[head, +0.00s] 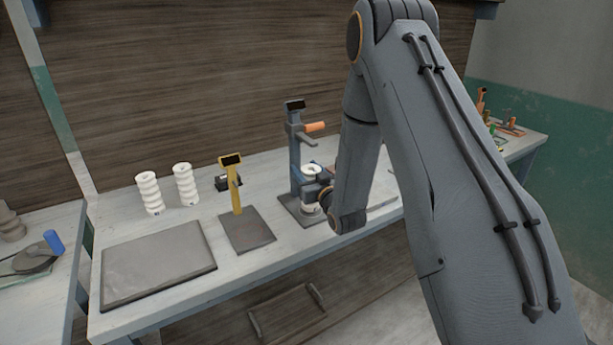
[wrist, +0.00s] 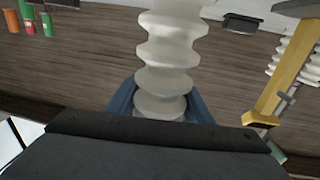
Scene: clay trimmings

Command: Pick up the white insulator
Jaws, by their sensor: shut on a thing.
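A white ribbed insulator (wrist: 168,62) stands between the blue fingers of my gripper (wrist: 160,106) in the wrist view. My gripper is shut on it, and the fingers hide part of its near end. In the head view the gripper (head: 311,186) is at the dark grey stand (head: 295,150), and the insulator's white top (head: 313,170) shows above the fingers. Its lower part shows below them, close over the stand's base plate. I cannot tell whether it touches the plate. Two more white ribbed insulators (head: 150,193) (head: 185,184) stand upright at the back left of the bench.
A yellow gauge post (head: 236,190) on a dark plate stands left of my gripper. A small black box (head: 222,183) is behind it. A flat grey slab (head: 158,262) lies at the bench's front left. Small orange and green items (head: 505,128) are at the far right end.

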